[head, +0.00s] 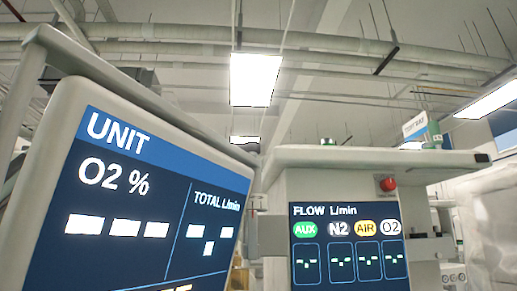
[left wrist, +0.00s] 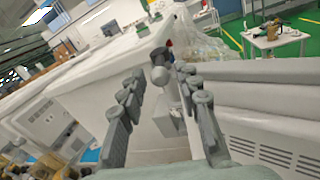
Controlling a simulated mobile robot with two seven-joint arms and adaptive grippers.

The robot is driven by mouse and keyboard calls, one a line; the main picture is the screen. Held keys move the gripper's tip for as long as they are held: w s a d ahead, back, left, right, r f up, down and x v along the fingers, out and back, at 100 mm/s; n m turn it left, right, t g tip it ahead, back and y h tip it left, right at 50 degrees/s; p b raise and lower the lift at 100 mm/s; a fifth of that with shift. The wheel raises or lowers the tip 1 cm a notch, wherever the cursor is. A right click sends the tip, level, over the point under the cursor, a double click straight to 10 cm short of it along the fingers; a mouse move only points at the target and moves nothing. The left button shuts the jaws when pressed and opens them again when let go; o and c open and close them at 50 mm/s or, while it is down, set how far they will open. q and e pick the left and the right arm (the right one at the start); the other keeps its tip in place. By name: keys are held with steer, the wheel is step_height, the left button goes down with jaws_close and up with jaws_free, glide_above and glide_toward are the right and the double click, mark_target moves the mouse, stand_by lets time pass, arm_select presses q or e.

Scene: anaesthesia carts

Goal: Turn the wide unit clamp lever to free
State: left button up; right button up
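My left gripper (left wrist: 162,84) shows in the left wrist view, with its two grey jointed fingers spread wide apart. A light grey rounded knob (left wrist: 160,75) with a narrower neck shows between the fingertips. It may be the clamp lever, but I cannot tell for sure, nor whether a finger touches it. In the head view, a large unit with a screen (head: 150,200) marked UNIT and O2 % fills the left side. No clamp lever can be made out in that view. My right gripper is in neither view.
A second unit with a FLOW screen (head: 348,245) stands at the right in the head view, with a red knob (head: 388,184) above it. In the left wrist view, pale machine housings surround the gripper, and a small table (left wrist: 275,38) stands on the green floor beyond.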

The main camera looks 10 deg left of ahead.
mark_target(243, 147)
arm_select(q)
steer(key=shift+w+d, duration=0.2)
steer(key=shift+d, duration=0.3)
steer(key=shift+w+d, duration=0.1)
steer(key=shift+d, duration=0.3)
steer(key=x, duration=0.5)
steer(key=shift+p, duration=0.35)
steer(key=shift+w+d, duration=0.3)
steer(key=shift+d, duration=0.35)
steer(key=shift+c, duration=0.6)
jaws_close()
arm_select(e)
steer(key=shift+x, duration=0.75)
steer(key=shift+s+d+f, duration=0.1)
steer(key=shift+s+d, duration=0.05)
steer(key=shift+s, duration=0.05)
